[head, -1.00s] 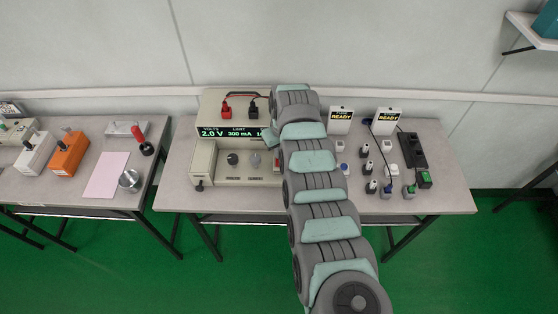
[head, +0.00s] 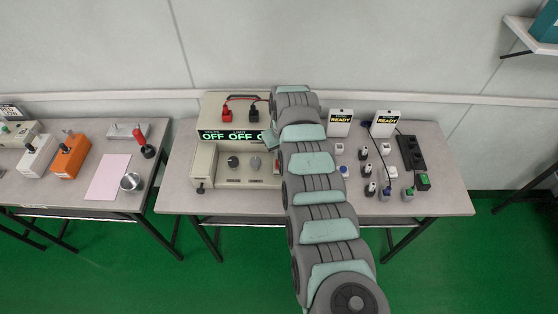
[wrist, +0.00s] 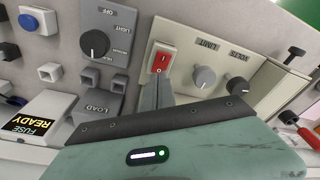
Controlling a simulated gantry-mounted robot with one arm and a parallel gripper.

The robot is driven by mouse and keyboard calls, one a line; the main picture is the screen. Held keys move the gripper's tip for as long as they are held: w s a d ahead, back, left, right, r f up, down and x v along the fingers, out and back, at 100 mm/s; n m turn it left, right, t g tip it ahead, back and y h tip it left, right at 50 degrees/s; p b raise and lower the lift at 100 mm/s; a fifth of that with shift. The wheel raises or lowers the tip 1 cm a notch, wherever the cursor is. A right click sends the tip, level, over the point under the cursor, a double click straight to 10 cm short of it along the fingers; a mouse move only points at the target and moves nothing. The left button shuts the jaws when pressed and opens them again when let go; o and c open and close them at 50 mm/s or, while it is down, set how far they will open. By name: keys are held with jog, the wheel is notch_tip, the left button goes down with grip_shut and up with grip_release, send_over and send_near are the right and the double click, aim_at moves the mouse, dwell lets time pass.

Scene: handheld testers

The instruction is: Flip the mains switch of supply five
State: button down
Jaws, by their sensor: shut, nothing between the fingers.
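The supply (head: 222,165) is a beige unit on the middle table, with a display (head: 230,136) reading OFF in its visible fields. Its red rocker mains switch (wrist: 161,62) sits in a pale frame on the front panel in the wrist view. My gripper (wrist: 164,82) is shut and empty, its fingertips right at the lower edge of the switch; I cannot tell whether they touch it. In the head view my arm covers the right part of the supply and hides the fingertips. No number five is legible on the supply.
A grey panel with a black LIGHT knob (wrist: 95,43) and a LOAD block (wrist: 95,107) is on the other side. Red and black plugs (head: 227,115) stand on top of the supply.

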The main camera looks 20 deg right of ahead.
aim_at(279, 161)
notch_tip(279, 161, up, 5)
jog(key=p, duration=0.3)
dwell(0.6)
